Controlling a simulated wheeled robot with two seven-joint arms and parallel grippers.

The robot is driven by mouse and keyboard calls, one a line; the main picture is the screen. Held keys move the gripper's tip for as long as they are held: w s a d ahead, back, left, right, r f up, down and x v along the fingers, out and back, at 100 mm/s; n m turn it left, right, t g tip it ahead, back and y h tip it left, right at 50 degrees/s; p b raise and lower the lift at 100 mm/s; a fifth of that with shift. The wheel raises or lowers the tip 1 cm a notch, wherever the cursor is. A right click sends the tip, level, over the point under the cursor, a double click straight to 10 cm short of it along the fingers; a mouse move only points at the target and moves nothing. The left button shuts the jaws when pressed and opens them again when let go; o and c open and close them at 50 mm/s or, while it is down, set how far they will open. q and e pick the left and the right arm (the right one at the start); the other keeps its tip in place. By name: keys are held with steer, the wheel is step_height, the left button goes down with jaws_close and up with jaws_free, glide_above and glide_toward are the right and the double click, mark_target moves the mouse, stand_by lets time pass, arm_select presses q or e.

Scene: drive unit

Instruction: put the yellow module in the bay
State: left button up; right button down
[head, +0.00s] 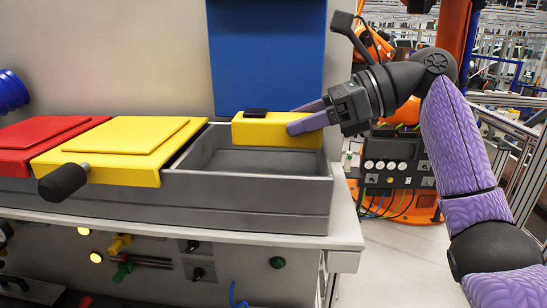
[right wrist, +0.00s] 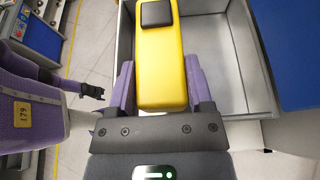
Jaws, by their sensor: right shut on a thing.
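The yellow module (head: 265,132), a block with a black square pad on top, is held level at the back right of the open grey bay (head: 250,195). It overlaps the bay's back wall in the head view, and its height over the floor is hard to judge. My right gripper (head: 305,118) reaches in from the right, its purple fingers shut on the module's near end. In the right wrist view the module (right wrist: 160,60) lies between the fingers (right wrist: 160,88), with the bay (right wrist: 232,70) beneath and around it. The visible bay floor is empty.
A closed yellow lid (head: 125,140) with a black knob (head: 62,182) is left of the bay, and a red lid (head: 40,135) lies beyond it. A blue panel (head: 268,55) rises behind. Valves and knobs line the bench front below.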

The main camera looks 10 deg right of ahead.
step_height(320, 180, down, 5)
steer(key=shift+s+r+p, duration=0.1)
steer(key=shift+p, duration=0.2)
steer(key=shift+a, duration=0.1)
steer(key=shift+w, duration=0.2)
steer(key=shift+c, duration=1.9)
jaws_free()
steer(key=shift+d, duration=0.25)
steer(key=o, duration=0.4)
steer(key=shift+s, duration=0.1)
arm_select(q)
steer(key=shift+d+r, duration=0.3)
steer(key=shift+d, duration=0.05)
arm_select(e)
steer(key=shift+a, duration=0.1)
steer(key=shift+d, duration=0.25)
arm_select(q)
steer(key=shift+f+b, duration=0.85)
steer(key=shift+b, duration=0.05)
arm_select(e)
steer(key=v, duration=1.1)
steer(key=shift+s+d, duration=0.15)
steer(key=shift+d, duration=0.15)
